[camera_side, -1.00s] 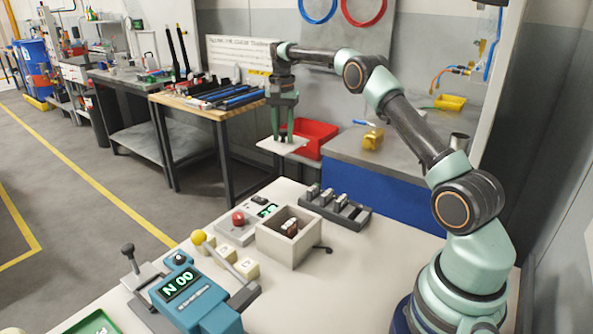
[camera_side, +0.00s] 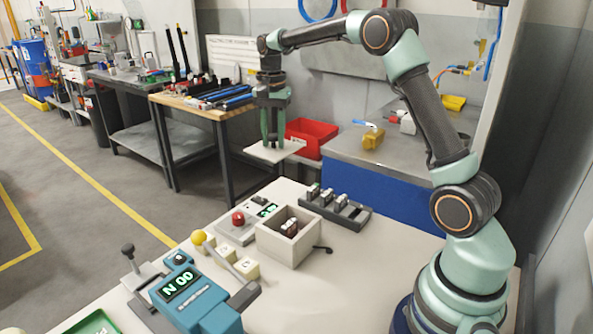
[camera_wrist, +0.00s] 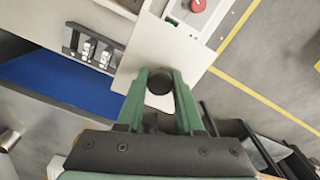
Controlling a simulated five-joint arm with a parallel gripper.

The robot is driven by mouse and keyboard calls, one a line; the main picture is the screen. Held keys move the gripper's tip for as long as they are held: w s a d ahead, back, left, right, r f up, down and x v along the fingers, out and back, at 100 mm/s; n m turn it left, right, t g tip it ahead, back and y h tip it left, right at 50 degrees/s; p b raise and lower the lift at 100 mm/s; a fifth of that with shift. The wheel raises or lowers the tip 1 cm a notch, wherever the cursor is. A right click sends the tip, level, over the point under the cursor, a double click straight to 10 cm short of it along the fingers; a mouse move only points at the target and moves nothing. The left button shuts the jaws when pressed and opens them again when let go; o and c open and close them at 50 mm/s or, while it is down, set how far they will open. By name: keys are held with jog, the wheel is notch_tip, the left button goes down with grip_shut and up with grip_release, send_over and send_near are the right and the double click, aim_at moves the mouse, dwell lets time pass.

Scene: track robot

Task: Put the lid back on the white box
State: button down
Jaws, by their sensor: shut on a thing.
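The white box (camera_side: 287,244) stands open on the pale table, with some small items inside it. The lid (camera_side: 270,153) is a flat white square plate, held in the air beyond the table's far edge, above and behind the box in the side view. My gripper (camera_side: 273,139) points down and is shut on the lid's dark knob. In the wrist view, the green fingers close around the black knob (camera_wrist: 159,82), and the lid (camera_wrist: 165,48) spreads out beyond them. The lid covers part of the table in that view, and I cannot clearly make out the box there.
A dark rack (camera_side: 335,209) with several small parts stands behind the box. A panel with a red button (camera_side: 238,218) is to its left. A yellow-knobbed lever (camera_side: 199,238) and a teal device (camera_side: 190,296) stand in front. A red bin (camera_side: 312,136) is beyond the table.

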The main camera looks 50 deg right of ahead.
jog(key=s+a+f, duration=0.4)
jog(key=s+a, duration=0.4)
jog(key=s, duration=0.3)
jog(key=shift+a+f, duration=0.15)
jog(key=shift+f, duration=3.2)
jog(key=shift+f, duration=0.5)
grip_release()
notch_tip(320, 180, up, 7)
dwell(1.2)
